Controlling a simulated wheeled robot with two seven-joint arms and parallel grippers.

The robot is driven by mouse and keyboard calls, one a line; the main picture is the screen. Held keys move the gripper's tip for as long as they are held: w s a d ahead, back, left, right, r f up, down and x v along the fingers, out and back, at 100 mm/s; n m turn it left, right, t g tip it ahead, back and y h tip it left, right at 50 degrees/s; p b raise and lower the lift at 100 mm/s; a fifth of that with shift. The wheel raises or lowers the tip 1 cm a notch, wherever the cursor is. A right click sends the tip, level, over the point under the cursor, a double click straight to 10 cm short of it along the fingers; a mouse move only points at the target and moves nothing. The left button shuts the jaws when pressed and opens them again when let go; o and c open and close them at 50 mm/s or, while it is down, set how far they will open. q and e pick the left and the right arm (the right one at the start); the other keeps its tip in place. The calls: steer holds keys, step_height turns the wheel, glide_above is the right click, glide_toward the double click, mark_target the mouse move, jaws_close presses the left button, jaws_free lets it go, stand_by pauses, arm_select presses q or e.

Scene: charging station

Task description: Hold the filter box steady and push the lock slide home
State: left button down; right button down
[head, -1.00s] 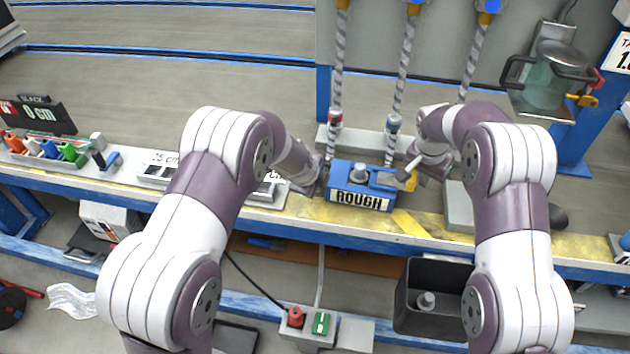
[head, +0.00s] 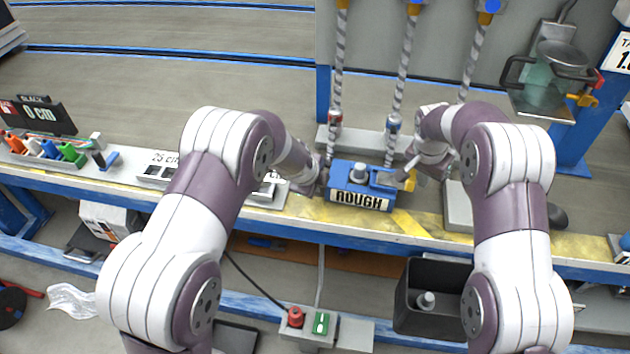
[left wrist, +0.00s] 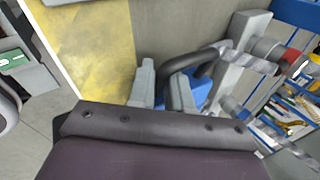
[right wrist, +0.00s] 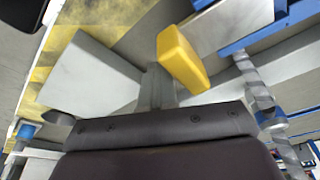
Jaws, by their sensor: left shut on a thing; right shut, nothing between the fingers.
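The filter box is a blue box (head: 345,179) labelled ROUGH, on the yellow-edged bench in the middle of the head view. The lock slide shows as a grey plate with a yellow end (head: 407,183) at the box's right top. It shows larger in the right wrist view, with its yellow end (right wrist: 182,60) by my fingers. My right gripper (head: 412,171) is shut and empty, close beside the yellow end; contact is unclear.
Coiled hoses (head: 402,80) hang behind the box. A grey block (head: 458,207) stands right of it on the bench. A dark bin (head: 430,322) and a control box with red and green buttons (head: 322,325) sit below the bench edge.

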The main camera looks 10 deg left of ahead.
steer(key=shift+a, duration=1.25)
steer(key=shift+d, duration=0.1)
stand_by(0.4)
steer(key=shift+d, duration=0.95)
arm_select(q)
steer(key=c, duration=1)
jaws_free()
arm_select(e)
steer(key=w+d+v, duration=0.1)
steer(key=v, duration=0.6)
steer(key=shift+w+r, duration=0.25)
steer(key=shift+r, duration=0.35)
steer(key=shift+a, duration=0.1)
